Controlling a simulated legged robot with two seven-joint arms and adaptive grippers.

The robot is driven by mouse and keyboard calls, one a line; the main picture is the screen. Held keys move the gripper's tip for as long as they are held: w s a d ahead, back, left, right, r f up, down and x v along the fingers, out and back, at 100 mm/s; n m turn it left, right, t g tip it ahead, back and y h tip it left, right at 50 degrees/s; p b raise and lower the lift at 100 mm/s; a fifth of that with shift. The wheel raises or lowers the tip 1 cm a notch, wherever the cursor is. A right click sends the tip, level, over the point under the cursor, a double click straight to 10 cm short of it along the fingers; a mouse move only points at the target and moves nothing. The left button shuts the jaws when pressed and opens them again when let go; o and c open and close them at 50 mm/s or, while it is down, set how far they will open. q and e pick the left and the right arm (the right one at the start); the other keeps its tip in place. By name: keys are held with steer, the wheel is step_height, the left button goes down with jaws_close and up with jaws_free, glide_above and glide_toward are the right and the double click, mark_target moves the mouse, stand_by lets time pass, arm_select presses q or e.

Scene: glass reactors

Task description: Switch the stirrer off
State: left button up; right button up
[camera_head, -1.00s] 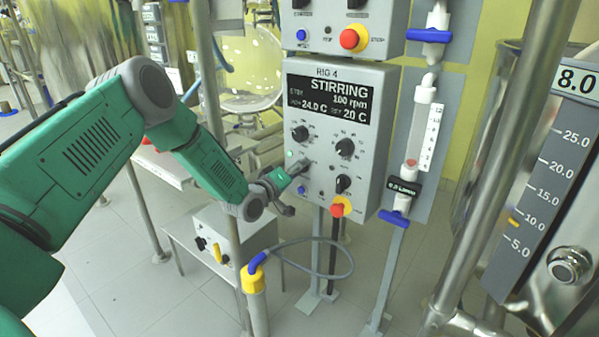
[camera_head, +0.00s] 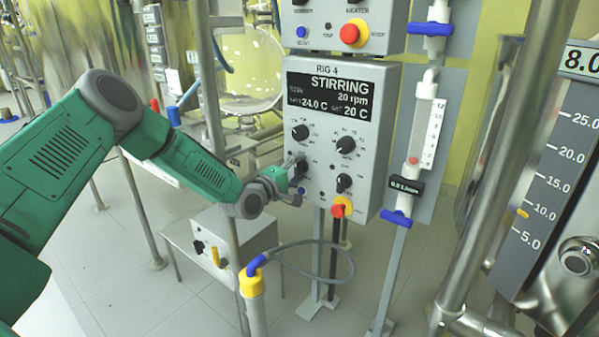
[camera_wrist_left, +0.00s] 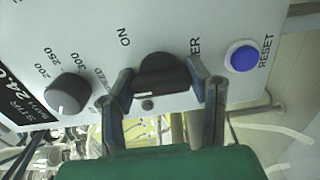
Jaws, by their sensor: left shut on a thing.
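The grey control box (camera_head: 372,165) of RIG 4 hangs at the middle of the head view. Its display (camera_head: 328,97) reads STIRRING, 20 rpm. My left gripper (camera_head: 294,184) is at the lower left of its front. In the left wrist view my left gripper (camera_wrist_left: 165,88) has its two fingers on either side of a black rotary switch (camera_wrist_left: 163,72) and is shut on it. "ON" and a partly hidden label ending in "ER" are printed near the switch. The fingers hide part of the labels. My right gripper is not in view.
A blue RESET button (camera_wrist_left: 244,57) sits close beside one finger, and a speed knob (camera_wrist_left: 70,93) lies to the other side. A red stop button (camera_head: 338,210) is at the box's lower edge. A metal post (camera_head: 214,120) stands close to my left arm.

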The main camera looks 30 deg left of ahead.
arm_select(q)
steer(key=shift+s+a+f, duration=0.1)
steer(key=shift+a+f, duration=0.1)
steer(key=shift+a, duration=0.15)
steer(key=o, duration=1)
steer(key=shift+o, duration=1)
steer(key=shift+a, duration=0.15)
steer(key=s, duration=1.2)
steer(key=shift+a, duration=0.45)
steer(key=shift+f, duration=0.2)
